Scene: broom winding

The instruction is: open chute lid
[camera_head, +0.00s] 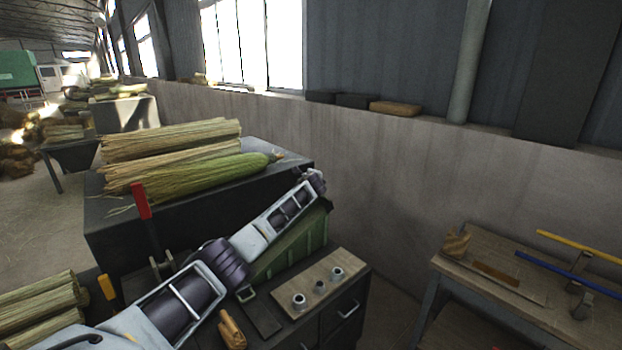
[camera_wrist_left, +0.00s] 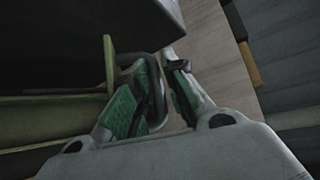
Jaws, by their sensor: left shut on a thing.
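The green chute (camera_head: 300,245) stands on the dark cabinet, partly hidden behind my left arm. My left gripper (camera_head: 318,180) is at its upper right end, with the fingertips small and hard to make out in the head view. In the left wrist view, the two green-padded fingers (camera_wrist_left: 168,92) are close together around a small dark part, which looks like a piece of the chute lid. The lid's outline is mostly hidden, so I cannot tell how far it is raised. An olive panel (camera_wrist_left: 109,65) stands left of the fingers. My right gripper is not in view.
Broom straw bundles (camera_head: 185,160) lie on the dark bench behind the chute. A board with metal rings (camera_head: 318,285) lies to the chute's front right. A red-handled lever (camera_head: 141,202) stands at left. A wooden workbench (camera_head: 500,285) with tools is at right, across a gap.

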